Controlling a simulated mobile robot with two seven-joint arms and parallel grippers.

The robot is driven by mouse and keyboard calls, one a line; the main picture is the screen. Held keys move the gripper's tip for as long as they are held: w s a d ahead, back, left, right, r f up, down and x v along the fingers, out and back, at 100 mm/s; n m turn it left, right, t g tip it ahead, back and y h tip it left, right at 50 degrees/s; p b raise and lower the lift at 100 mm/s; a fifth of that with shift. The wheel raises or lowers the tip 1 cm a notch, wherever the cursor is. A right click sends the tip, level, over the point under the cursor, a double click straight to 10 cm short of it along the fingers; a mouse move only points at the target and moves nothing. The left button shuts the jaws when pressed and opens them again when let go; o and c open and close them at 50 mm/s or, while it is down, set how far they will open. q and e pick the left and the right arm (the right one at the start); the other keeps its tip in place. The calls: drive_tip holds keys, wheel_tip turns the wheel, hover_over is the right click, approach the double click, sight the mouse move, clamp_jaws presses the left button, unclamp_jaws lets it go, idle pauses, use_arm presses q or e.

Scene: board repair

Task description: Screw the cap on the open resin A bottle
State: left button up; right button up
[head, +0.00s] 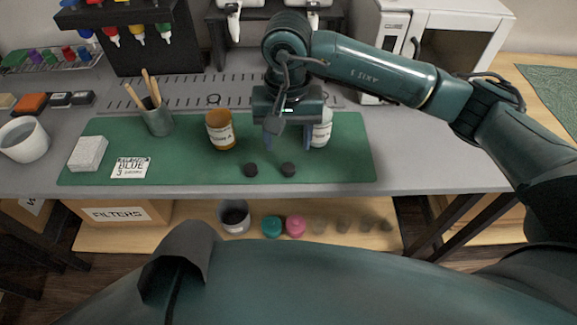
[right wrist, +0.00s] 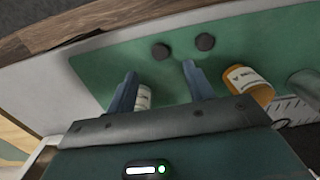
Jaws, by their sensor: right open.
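An amber bottle (head: 220,130) with a white label stands on the green mat (head: 345,171); it also shows in the right wrist view (right wrist: 248,85). The label is too small to read surely. A white bottle (head: 322,130) stands to its right, partly hidden behind my right gripper; it also shows in the right wrist view (right wrist: 143,98). Two dark caps lie on the mat near its front edge, a left cap (head: 250,169) and a right cap (head: 288,169). My right gripper (head: 287,143) is open and empty between the bottles, above and behind the caps. My left gripper is out of view.
A pencil cup (head: 158,119), a white block (head: 88,153) and a printed card (head: 130,168) stand or lie at the mat's left. A white mug (head: 23,142) is further left. A lower shelf (head: 130,239) holds several jars. The mat's right end is clear.

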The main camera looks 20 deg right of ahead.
sight(289, 167)
drive_tip(key=shift+f, duration=1.5)
drive_tip(key=shift+f, duration=0.1)
drive_tip(key=f, duration=0.5)
drive_tip(key=shift+w+d, duration=0.15)
drive_tip(key=shift+w, duration=0.05)
drive_tip(key=shift+c, duration=0.4)
drive_tip(key=c, duration=1)
wheel_tip(289, 167, up, 10)
drive_tip(key=shift+r, duration=0.1)
